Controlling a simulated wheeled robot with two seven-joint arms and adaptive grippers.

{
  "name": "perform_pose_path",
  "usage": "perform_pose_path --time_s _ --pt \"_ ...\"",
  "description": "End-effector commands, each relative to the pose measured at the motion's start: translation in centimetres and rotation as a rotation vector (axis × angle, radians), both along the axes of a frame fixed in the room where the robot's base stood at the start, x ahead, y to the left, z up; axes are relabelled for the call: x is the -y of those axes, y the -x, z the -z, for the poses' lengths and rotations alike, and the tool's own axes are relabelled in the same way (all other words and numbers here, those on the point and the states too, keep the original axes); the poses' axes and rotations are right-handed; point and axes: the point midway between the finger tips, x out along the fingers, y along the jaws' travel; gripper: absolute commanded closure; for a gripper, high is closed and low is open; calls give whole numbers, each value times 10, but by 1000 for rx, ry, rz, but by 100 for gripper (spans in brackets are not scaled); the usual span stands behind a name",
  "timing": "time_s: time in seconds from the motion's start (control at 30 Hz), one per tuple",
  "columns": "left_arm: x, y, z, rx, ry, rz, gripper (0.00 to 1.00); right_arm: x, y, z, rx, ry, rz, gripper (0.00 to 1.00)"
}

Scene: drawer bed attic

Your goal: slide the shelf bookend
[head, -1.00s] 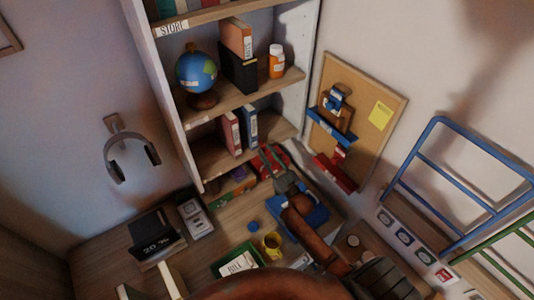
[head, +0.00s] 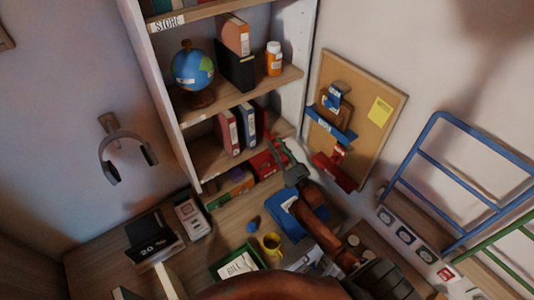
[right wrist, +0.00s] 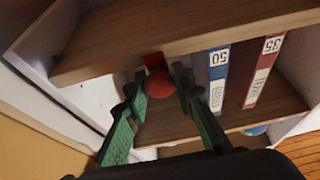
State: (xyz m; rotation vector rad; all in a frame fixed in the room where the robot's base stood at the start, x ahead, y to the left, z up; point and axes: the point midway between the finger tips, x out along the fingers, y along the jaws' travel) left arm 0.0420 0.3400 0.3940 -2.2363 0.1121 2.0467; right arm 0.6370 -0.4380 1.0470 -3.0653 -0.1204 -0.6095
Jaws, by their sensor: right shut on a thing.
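The shelf bookend is red with a round knob (right wrist: 158,82), seen in the right wrist view under the shelf board. My right gripper (right wrist: 160,90) has its two green-padded fingers on either side of this knob and is shut on it. In the head view my right gripper (head: 276,145) reaches up to the right end of the lower shelf, and the bookend's dark red part (head: 262,119) shows there beside the binders. The blue binder (right wrist: 218,78) labelled 50 and the red binder (right wrist: 262,72) labelled 35 stand upright on that shelf. My left gripper is not in view.
A globe (head: 192,68), a black box file (head: 236,68) and an orange bottle (head: 274,58) stand on the shelf above. A corkboard (head: 372,105) hangs to the right. Below are a red box (head: 262,165), a blue item (head: 284,220) and a yellow mug (head: 270,244) on the desk.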

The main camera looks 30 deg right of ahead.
Motion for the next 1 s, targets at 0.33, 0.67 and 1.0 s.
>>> perform_pose_path --time_s 0.33,0.67,1.0 --pt "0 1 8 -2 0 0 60 24 -1 0 -1 -3 1 100" --pt "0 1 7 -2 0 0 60 23 -2 0 -1 -2 0 63" --pt "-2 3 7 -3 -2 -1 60 22 0 1 0 -2 -1 60"
